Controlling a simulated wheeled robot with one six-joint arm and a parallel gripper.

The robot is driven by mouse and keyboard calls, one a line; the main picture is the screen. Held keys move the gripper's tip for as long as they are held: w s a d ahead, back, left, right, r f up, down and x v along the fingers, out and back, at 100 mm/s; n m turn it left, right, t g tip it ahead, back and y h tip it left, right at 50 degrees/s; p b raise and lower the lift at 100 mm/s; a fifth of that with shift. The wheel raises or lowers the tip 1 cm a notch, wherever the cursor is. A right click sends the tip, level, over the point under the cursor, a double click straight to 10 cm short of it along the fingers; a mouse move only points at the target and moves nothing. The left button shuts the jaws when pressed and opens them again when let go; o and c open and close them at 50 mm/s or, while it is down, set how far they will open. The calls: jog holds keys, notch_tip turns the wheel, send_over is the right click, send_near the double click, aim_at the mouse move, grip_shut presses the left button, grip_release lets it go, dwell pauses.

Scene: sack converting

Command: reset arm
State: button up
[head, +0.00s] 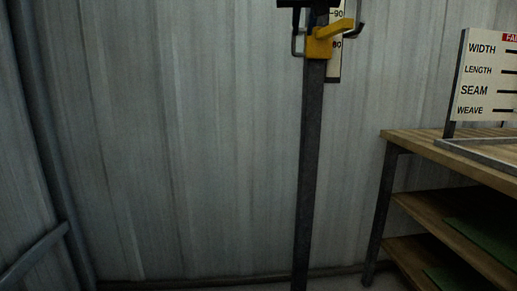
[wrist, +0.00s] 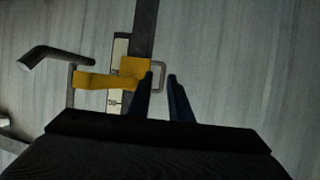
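My gripper (wrist: 160,75) shows in the wrist view as two dark fingers. They stand apart with a narrow gap, and I see nothing held between them. Their tips point toward a dark upright post with a yellow bracket (wrist: 92,80). A thin metal loop (wrist: 165,78) shows at the fingertips; I cannot tell whether they touch it. In the head view the same post (head: 308,170) stands left of the table, with its yellow bracket (head: 321,47) near the top edge.
A numbered scale plate (head: 335,70) sits behind the post. A wooden table (head: 455,160) with lower shelves stands at the right, bearing a sign board (head: 484,85) that reads WIDTH, LENGTH, SEAM, WEAVE. A corrugated wall (head: 190,150) closes the back. No object shows on the left between post and pipes.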

jog(key=s+a+f+n+g+y, duration=0.1)
jog(key=s+a+f+g, duration=0.2)
jog(key=f, duration=0.7)
jog(key=s+a+f+n+g, duration=0.15)
jog(key=s+f, duration=0.35)
jog(key=f, duration=0.5)
jog(key=s+a+f+n+g+y, duration=0.1)
jog(key=s+a+f+g, duration=0.3)
jog(key=f, duration=0.6)
jog(key=s+d+f+n+g, duration=0.1)
jog(key=s+f+g, duration=0.2)
jog(key=s+f, duration=0.85)
jog(key=s+d+f+n+g, duration=0.1)
jog(key=s+f+n+g, duration=0.1)
jog(key=s+f, duration=0.95)
jog(key=s+d+r+m+p, duration=0.1)
jog(key=d+r+m+p, duration=0.1)
jog(key=d+r+p, duration=0.5)
jog(key=s+d+r+m+p, duration=0.1)
jog(key=d+r+m+p, duration=0.2)
jog(key=d+r+p, duration=0.4)
notch_tip(320, 180, up, 7)
jog(key=p, duration=1)
jog(key=shift+s+d+r+h, duration=0.2)
jog(key=shift+s+d+h, duration=0.05)
jog(key=shift+d+h, duration=0.05)
